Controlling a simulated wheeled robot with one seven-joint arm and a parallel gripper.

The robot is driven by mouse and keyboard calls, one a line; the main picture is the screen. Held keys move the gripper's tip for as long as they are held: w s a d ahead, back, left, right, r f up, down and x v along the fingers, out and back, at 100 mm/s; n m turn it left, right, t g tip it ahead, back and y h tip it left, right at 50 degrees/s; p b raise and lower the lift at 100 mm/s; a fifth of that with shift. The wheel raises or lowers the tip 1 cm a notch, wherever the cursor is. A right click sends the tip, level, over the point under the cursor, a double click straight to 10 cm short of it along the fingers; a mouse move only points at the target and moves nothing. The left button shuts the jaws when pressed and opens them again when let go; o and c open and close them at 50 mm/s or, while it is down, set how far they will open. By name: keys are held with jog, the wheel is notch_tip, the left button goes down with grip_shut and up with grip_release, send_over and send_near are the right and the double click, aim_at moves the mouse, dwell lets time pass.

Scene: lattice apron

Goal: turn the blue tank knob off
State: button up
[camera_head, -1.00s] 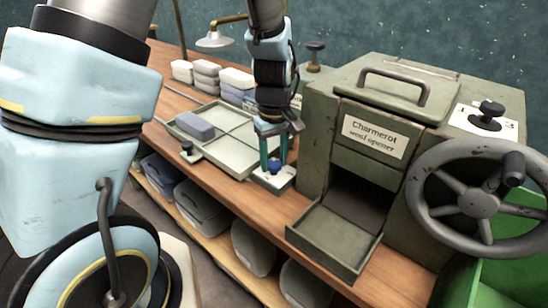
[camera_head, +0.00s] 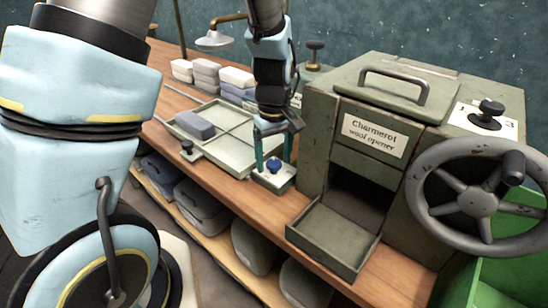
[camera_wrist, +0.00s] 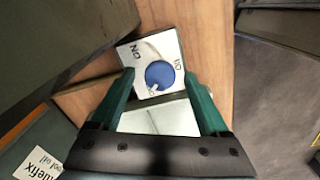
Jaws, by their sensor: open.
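The blue tank knob (camera_head: 273,166) sits on a small white plate at the bench's front edge, beside the shallow tray. In the wrist view the knob (camera_wrist: 160,75) is round, with a white mark on its rim toward the lower left. The label ON shows at the plate's upper left; the other lettering is partly hidden or hard to read. My gripper (camera_head: 274,152) is open over the knob, its green fingers on either side. The wrist view shows my gripper (camera_wrist: 159,78) with visible gaps between both fingers and the knob.
The green wool opener (camera_head: 330,150) with its open front tray (camera_head: 325,240) stands close to the right. Its handwheel (camera_head: 475,200) is further right. The divided shallow tray (camera_head: 235,155) holds a grey block (camera_head: 194,124). A dark knob (camera_head: 187,147) stands to the left.

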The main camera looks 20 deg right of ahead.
aim_at(273, 163)
notch_tip(273, 163, up, 11)
jog(key=b, duration=0.1)
dwell(0.3)
jog(key=shift+f, duration=0.1)
jog(key=a+f+m, duration=0.1)
jog(key=a, duration=1.2)
jog(key=w+a+f+m+t, duration=0.1)
jog(key=a+f, duration=0.1)
jog(key=a, duration=1.1)
jog(key=shift+w+m+t, duration=0.25)
jog(key=shift+m+t, duration=0.05)
